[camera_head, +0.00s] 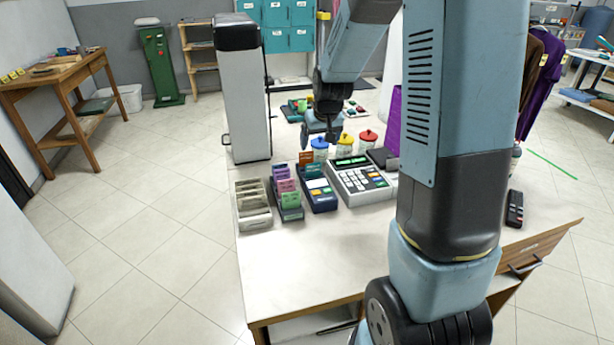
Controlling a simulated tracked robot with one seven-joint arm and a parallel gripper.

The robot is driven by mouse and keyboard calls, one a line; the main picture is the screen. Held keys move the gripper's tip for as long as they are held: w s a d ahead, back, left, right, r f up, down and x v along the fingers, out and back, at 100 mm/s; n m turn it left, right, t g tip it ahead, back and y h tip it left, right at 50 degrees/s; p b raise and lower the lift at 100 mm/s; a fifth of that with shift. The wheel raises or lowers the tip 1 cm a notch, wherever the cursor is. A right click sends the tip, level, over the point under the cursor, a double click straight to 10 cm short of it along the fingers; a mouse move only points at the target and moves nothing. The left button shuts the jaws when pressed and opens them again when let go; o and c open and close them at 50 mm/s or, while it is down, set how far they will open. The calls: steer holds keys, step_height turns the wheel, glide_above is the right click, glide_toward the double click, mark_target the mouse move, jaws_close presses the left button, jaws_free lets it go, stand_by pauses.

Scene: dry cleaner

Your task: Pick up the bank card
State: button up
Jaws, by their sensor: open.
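My gripper (320,137) hangs in the upper middle of the view, pointing down over the counter. It is open, and nothing shows between its fingers. Below it and slightly left, a small orange card (306,157) stands upright at the back of a dark blue device (319,195) with a pale screen. A green card-like piece is just in front of it. A dark rack (290,213) to the left holds pink, purple and green cards. I cannot tell for sure which card is the bank card.
The counter (300,265) is clear in front. A grey compartment tray (254,213), a cash register (362,185) and several lidded jars (345,142) stand around the device. A tall white cabinet (247,105) is at left; a black remote (515,208) lies at right.

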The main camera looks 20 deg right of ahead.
mark_target(314, 164)
steer(key=x, duration=1.3)
steer(key=shift+a+f, duration=0.1)
steer(key=shift+f, duration=0.2)
steer(key=c, duration=1.2)
steer(key=shift+r, duration=0.15)
